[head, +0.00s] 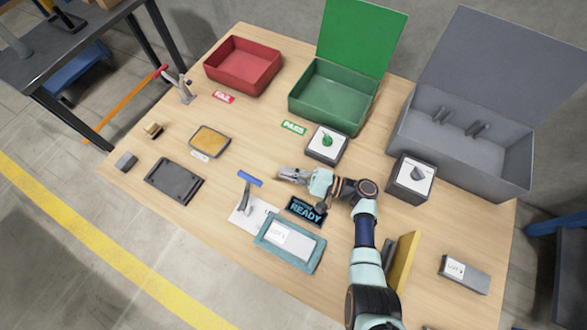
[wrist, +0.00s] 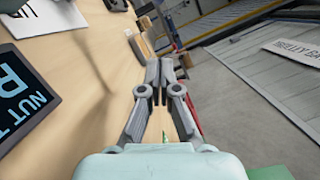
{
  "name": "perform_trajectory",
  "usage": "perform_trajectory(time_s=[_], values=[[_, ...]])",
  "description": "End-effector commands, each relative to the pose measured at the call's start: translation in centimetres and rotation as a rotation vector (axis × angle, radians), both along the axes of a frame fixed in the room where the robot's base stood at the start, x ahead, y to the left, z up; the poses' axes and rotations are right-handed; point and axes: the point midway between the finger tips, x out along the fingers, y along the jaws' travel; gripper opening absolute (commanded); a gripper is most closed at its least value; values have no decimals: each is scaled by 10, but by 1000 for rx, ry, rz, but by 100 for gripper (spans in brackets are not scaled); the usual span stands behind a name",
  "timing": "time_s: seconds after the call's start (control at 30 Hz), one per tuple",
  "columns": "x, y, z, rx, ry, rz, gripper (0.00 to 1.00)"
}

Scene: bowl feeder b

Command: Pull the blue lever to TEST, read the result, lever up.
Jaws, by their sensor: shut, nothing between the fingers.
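The lever has a blue bar handle (head: 250,178) on a grey arm (head: 246,198) that rises from a white plate (head: 239,212) near the table's middle. The arm looks raised. The dark display (head: 306,209) right of it reads READY in light blue; part of it shows in the wrist view (wrist: 25,95), where "NUT T" is legible. My gripper (head: 280,172) points left, just right of the blue handle and apart from it. In the wrist view my gripper (wrist: 157,84) has its fingertips together with nothing between them. The blue handle is not clearly seen there.
A teal tray (head: 266,250) lies in front of the lever. A dark flat tray (head: 160,194) lies left. A green-knob box (head: 342,147), a black-knob box (head: 427,175), and open red (head: 274,75), green (head: 360,112) and grey (head: 515,165) bins stand behind.

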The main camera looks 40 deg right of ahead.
Motion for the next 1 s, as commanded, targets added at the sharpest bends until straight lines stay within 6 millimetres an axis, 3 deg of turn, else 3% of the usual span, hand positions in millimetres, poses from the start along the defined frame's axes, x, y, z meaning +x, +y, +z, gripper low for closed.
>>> perform_trajectory(time_s=[0.23,0.5,1.0], values=[[46,31,3,0,-2,4,0],[33,60,19,-1,0,0,0],[31,62,22,-6,-2,-4,0]])
